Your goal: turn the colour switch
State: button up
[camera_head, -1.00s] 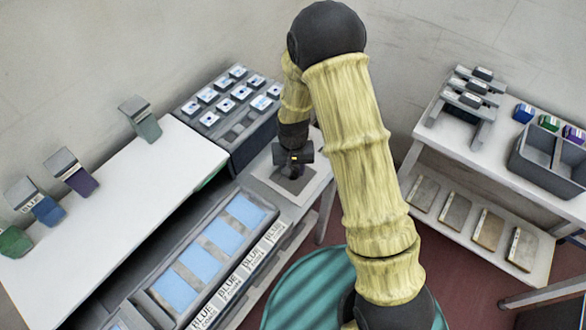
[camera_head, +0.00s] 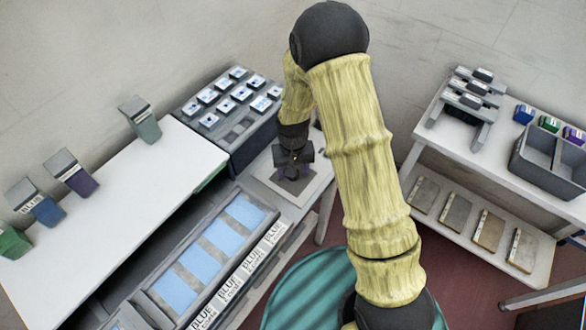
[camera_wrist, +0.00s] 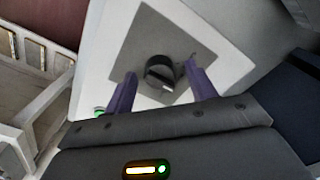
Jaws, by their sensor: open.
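The colour switch is a round black knob (camera_wrist: 162,76) on a grey square plate (camera_wrist: 183,42), which is fixed on a white panel. My gripper (camera_wrist: 160,82) is open, with one purple finger on either side of the knob in the wrist view. I cannot tell whether the fingers touch it. In the head view my gripper (camera_head: 293,170) is over the grey plate (camera_head: 312,186) at the end of the bench, and it mostly hides the knob. A small green light (camera_wrist: 99,112) shows beside the left finger.
A grey rack of labelled blocks (camera_head: 228,100) stands just behind the switch. A long tray with blue panels (camera_head: 200,258), labelled BLUE, lies to the left in front. A white table (camera_head: 110,200) holds coloured holders. A shelf unit (camera_head: 470,160) with a grey bin (camera_head: 548,160) stands at right.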

jog(key=shift+r, duration=0.15)
notch_tip(320, 180, up, 17)
jog(key=b, duration=0.1)
jog(key=shift+b, duration=0.3)
dwell(0.6)
jog(key=s+d+m+t, duration=0.1)
jog(key=s+d+t, duration=0.1)
jog(key=s+d, duration=1)
jog(key=shift+s+d+r+t, duration=0.15)
jog(key=shift+s+d+t, duration=0.15)
jog(key=shift+d, duration=0.6)
